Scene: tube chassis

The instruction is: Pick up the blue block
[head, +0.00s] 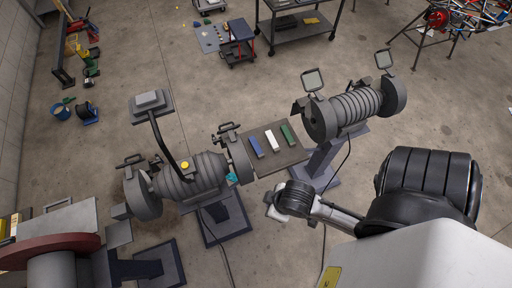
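The blue block (257,147) lies on a small grey tabletop (280,163), at the left of a row of three blocks. A white block (271,140) is in the middle and a green block (288,133) is at the right. My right arm comes in from the right. Its pale hand end (275,208) is below the tabletop in the picture and apart from the blue block. Its fingers are too small and hidden to tell whether they are open. My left gripper is not in view.
Ribbed grey machines on pedestals flank the tabletop at left (190,175) and right (352,106). Cables run down to the floor. A red-topped bench machine (50,250) stands at the lower left. Carts (240,45) stand at the back. The middle floor is open.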

